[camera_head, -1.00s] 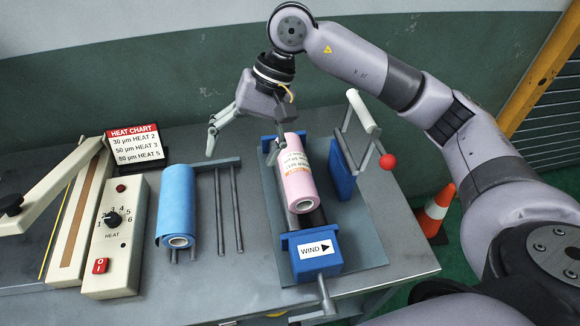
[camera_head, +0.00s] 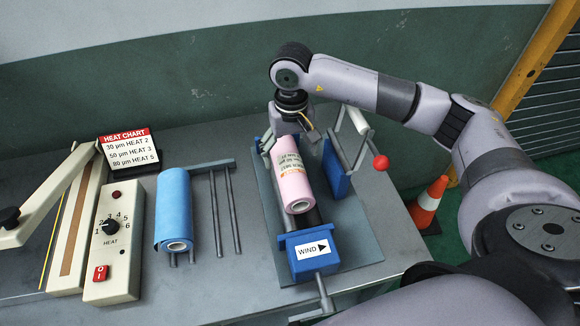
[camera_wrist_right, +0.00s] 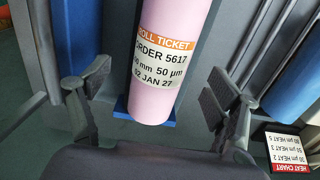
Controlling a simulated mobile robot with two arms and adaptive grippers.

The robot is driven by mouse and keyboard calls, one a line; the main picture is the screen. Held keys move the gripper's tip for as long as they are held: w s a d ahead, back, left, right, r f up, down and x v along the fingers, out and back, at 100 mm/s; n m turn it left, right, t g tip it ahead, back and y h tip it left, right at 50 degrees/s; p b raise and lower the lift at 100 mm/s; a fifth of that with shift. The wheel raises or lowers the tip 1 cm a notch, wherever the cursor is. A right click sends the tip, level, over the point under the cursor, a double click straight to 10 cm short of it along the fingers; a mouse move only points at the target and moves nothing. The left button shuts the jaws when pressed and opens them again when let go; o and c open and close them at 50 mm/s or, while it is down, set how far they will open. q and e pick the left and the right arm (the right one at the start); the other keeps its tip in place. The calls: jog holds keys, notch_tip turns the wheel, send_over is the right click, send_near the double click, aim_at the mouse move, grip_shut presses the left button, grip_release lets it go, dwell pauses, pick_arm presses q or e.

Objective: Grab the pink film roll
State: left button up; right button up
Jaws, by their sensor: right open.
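The pink film roll (camera_head: 293,178) lies on the blue winder stand marked WIND (camera_head: 313,250) in the head view, with a printed ticket label on it. In the right wrist view the pink roll (camera_wrist_right: 172,62) shows its ticket reading ORDER 5617, 50 µm. My right gripper (camera_head: 291,128) is over the far end of the roll, its fingers mostly hidden in the head view. In the right wrist view my right gripper (camera_wrist_right: 150,98) is open, one finger on each side of the roll, with gaps visible. My left gripper is not in view.
A blue film roll (camera_head: 174,208) lies on a rack with bare rods (camera_head: 224,210) left of the winder. The heat control box (camera_head: 113,240), heat chart sign (camera_head: 129,150) and sealing arm (camera_head: 45,185) stand further left. A red-knobbed lever (camera_head: 380,162) is close on the right.

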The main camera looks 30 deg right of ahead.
aim_at(290, 162)
jog(key=f+p, duration=0.2)
jog(key=f, duration=0.1)
jog(key=f+p, duration=0.1)
jog(key=f, duration=0.1)
jog(key=shift+s+a+f, duration=0.15)
jog(key=shift+a, duration=0.1)
jog(key=shift+f, duration=0.2)
jog(key=shift+c, duration=0.6)
jog(key=shift+r, duration=0.1)
jog(key=c, duration=1.7)
